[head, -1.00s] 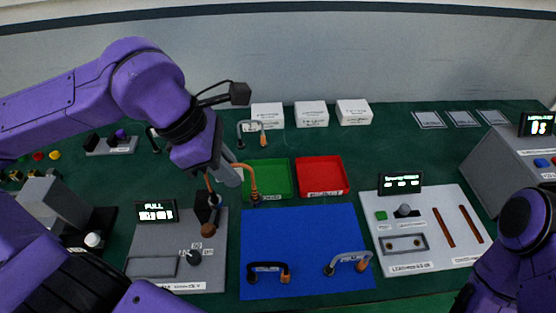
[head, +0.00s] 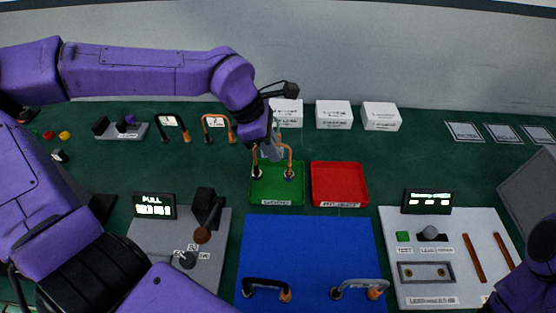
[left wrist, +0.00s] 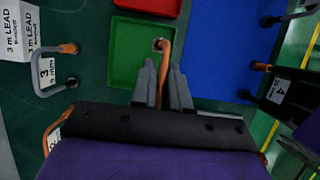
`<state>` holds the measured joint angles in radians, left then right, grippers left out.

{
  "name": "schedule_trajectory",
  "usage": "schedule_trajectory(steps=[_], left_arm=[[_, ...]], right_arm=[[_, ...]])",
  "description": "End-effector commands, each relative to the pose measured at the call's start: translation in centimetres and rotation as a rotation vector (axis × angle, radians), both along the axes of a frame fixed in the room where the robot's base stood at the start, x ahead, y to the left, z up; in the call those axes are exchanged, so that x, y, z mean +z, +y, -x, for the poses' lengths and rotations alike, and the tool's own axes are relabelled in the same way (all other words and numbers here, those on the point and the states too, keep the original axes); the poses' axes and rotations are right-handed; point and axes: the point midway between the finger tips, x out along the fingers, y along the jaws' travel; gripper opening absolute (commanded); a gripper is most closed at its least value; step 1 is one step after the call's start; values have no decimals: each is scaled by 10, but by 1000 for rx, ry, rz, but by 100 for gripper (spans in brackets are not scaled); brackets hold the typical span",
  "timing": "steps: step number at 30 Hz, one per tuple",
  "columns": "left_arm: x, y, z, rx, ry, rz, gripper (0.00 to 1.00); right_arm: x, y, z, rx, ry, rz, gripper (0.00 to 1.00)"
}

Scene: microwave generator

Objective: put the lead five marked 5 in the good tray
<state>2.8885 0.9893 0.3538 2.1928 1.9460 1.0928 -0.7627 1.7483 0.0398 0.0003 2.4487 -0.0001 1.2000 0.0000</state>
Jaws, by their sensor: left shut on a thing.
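My left gripper (head: 271,153) is shut on an orange lead (head: 289,163) over the green tray labelled GOOD (head: 277,199). The lead's two ends hang inside the tray's outline; I cannot tell whether they touch its floor. No number can be read on this lead. In the left wrist view the fingers (left wrist: 162,88) close on the lead (left wrist: 165,57), with one end over the green tray (left wrist: 122,60). My right gripper is out of view.
The empty red tray (head: 340,183) adjoins on the right. The blue mat (head: 312,245) in front holds a black lead (head: 266,284), marked 4 in the wrist view, and a grey lead (head: 358,284). A grey lead marked 3 (left wrist: 57,90) lies behind the green tray.

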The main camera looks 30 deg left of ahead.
Motion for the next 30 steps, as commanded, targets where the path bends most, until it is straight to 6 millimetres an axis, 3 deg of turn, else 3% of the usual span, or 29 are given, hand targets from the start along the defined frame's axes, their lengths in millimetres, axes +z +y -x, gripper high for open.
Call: schedule_trajectory(steps=[3,9,14,26,27,29,30], left_arm=[[-25,4,-18,1,12,0,0],[-47,7,-36,-1,9,1,0],[-73,6,-36,-3,8,1,0],[-81,6,-36,-2,5,3,0],[-81,6,-36,-2,5,3,21],[-81,6,-36,-2,5,3,40],[-81,6,-36,-2,5,3,40]], right_arm=[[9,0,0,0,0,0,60],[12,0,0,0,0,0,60],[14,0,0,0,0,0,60],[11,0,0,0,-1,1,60],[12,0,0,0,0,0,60],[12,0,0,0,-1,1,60],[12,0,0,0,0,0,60]])
